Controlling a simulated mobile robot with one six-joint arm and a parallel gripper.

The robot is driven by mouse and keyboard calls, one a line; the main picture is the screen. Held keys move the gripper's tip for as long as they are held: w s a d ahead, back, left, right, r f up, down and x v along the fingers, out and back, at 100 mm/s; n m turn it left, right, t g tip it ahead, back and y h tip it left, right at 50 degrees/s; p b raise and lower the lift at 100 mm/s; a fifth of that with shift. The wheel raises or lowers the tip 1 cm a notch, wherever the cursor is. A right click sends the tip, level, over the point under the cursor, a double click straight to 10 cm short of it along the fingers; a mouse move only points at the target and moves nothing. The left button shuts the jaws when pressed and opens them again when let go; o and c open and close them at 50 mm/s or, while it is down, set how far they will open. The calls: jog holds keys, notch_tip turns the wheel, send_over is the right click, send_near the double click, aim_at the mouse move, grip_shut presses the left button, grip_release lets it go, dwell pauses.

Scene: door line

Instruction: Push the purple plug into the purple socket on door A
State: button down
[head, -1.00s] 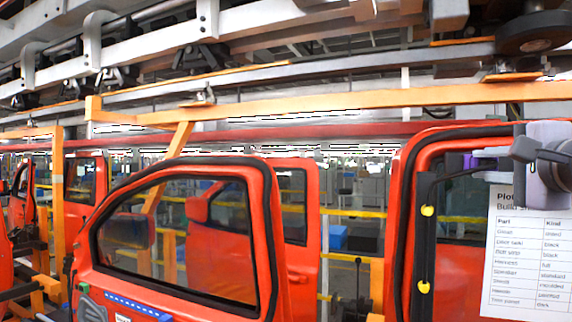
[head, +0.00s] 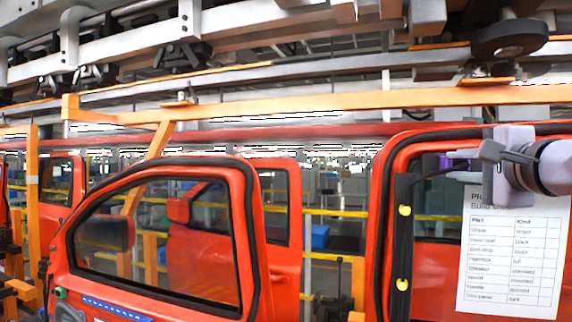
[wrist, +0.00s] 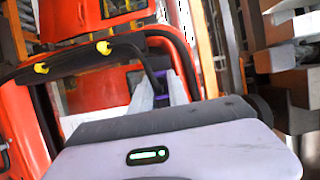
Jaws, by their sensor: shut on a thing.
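My gripper (head: 452,160) is at the right of the head view, in front of the red door frame. It is shut on the purple plug (head: 444,162), of which only a small part shows between the fingers. In the wrist view my gripper (wrist: 159,88) holds the purple plug (wrist: 162,99) low between its fingertips. A black cable (wrist: 120,40) runs from the plug to the frame. A red door (head: 260,170) with a window stands at left of the head view. I cannot make out a purple socket or a door letter.
Yellow clips (head: 404,210) hold the cable along the frame's black edge. A printed sheet (head: 510,255) hangs behind my gripper. An orange beam (head: 300,103) crosses above the doors. A gap separates the red door from the frame.

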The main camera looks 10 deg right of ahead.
jog(key=shift+w+d, duration=0.2)
jog(key=shift+w, duration=0.1)
jog(key=shift+r, duration=0.1)
jog(key=shift+w+d, duration=0.1)
jog(key=shift+w, duration=0.05)
jog(key=c, duration=1.2)
grip_release()
